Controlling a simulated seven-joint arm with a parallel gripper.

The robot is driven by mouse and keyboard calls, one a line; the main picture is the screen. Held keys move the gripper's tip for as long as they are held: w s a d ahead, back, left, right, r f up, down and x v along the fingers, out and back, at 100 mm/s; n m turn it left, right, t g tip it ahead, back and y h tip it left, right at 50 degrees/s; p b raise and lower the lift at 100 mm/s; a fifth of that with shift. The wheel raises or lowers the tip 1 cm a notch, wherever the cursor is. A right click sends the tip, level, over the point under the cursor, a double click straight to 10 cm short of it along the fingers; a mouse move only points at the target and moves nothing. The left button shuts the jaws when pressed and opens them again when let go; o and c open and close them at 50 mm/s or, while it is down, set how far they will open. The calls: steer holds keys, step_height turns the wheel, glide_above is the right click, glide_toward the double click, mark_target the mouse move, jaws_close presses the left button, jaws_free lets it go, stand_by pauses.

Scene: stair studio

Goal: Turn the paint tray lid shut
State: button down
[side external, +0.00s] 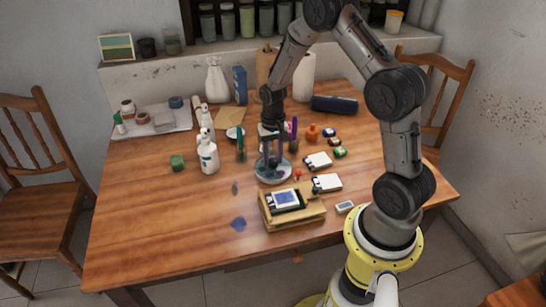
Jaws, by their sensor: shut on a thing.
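The round paint tray (260,175) is a grey-green disc on the middle of the wooden table, behind a small wooden box. My gripper (272,161) points down over this tray and its fingers reach to its top. It is shut on the paint tray lid. The fingers cover much of the lid, so its exact angle on the tray and the contact point are hard to tell.
The wooden box (292,217) with a dark-framed screen stands in front. White cards (327,183) and small jars lie to the right. The table's front left (160,240) is clear.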

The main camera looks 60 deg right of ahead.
mark_target(273, 160)
steer(key=n, duration=0.8)
steer(key=shift+n, duration=0.3)
steer(key=shift+r, duration=0.1)
stand_by(0.4)
steer(key=c, duration=0.5)
jaws_free()
step_height(273, 160, up, 14)
